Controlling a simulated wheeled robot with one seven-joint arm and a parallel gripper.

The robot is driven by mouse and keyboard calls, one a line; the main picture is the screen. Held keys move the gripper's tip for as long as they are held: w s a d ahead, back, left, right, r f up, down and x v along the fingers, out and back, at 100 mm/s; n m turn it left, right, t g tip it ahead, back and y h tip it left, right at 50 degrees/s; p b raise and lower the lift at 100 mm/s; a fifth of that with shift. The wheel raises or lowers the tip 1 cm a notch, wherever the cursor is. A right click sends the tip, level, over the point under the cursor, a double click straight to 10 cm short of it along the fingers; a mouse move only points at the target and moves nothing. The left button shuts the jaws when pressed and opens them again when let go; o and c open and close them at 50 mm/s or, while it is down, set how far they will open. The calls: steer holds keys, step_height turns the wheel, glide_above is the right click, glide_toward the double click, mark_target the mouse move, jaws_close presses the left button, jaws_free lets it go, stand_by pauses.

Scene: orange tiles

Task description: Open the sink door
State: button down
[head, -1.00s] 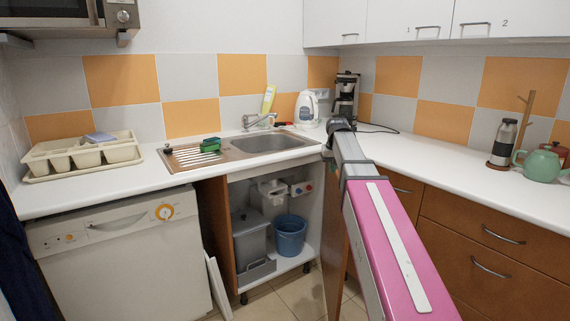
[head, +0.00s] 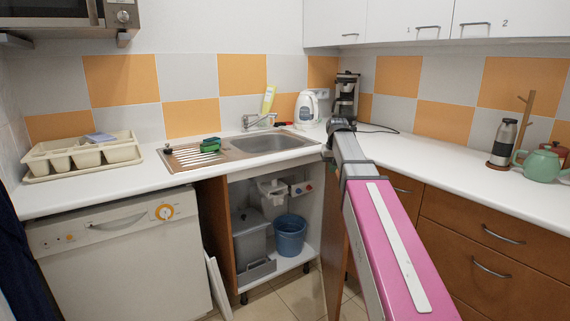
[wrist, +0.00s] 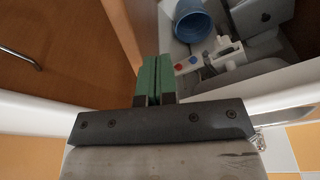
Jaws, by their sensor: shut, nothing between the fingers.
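The sink cabinet below the steel sink (head: 268,143) stands open at the front, and its inside shows. A brown wooden panel (head: 335,245), which looks like the sink door swung out to the right, is partly hidden behind my arm. In the wrist view a wooden panel (wrist: 75,45) with a metal handle is at the left, beside the open cabinet. My gripper (wrist: 153,62) has green fingertips pressed together with nothing between them. It points towards the cabinet's edge, between that panel and the inside. I cannot tell whether it touches the wood.
A blue bucket (head: 290,235) and a grey bin (head: 250,236) stand inside the cabinet. A white dishwasher (head: 120,255) is to the left. Brown drawers (head: 490,235) line the right side.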

steer(key=shift+f, duration=0.15)
step_height(320, 180, down, 7)
stand_by(1.1)
